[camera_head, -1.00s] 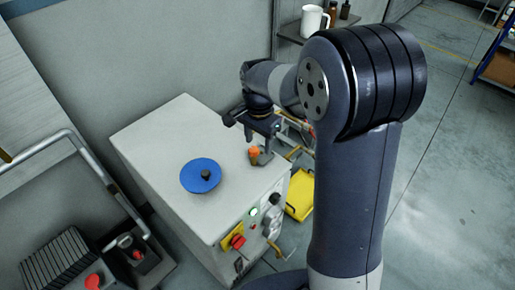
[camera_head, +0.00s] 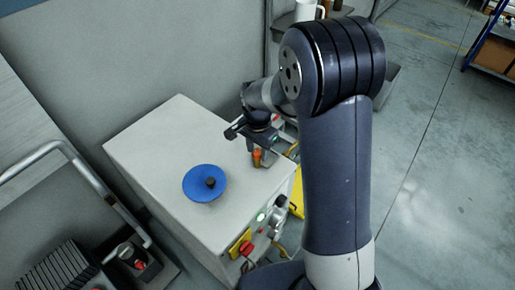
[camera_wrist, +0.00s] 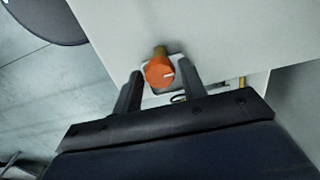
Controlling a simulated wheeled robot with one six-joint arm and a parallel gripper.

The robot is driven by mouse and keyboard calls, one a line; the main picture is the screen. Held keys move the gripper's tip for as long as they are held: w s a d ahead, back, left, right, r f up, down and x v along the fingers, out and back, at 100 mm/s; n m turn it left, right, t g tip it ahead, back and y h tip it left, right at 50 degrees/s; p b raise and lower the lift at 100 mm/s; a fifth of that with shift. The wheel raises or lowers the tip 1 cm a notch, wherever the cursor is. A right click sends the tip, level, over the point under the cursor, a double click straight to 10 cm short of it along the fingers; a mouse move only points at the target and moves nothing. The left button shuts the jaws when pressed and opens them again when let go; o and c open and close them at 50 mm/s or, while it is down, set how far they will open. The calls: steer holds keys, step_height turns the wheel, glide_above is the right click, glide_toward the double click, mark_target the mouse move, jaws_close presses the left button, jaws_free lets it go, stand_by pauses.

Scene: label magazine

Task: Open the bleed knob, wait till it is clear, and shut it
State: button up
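The orange bleed knob (camera_head: 257,155) stands on top of the white cabinet (camera_head: 150,140), near its right edge. In the wrist view the knob (camera_wrist: 159,71) is round with a white pointer mark, on a grey base with a brass part behind it. My gripper (camera_head: 257,158) is over the knob, pointing down. In the wrist view my gripper (camera_wrist: 160,82) is open, with one finger on each side of the knob and a gap visible at both sides. Whether anything flows from the bleed cannot be seen.
A blue disc with a black knob (camera_head: 205,183) sits on the cabinet top, left of my gripper. The cabinet's front has a red knob on a yellow plate (camera_head: 242,246) and a green light (camera_head: 262,217). A bent metal rail (camera_head: 95,185) is at the left.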

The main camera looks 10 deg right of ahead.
steer(key=c, duration=0.7)
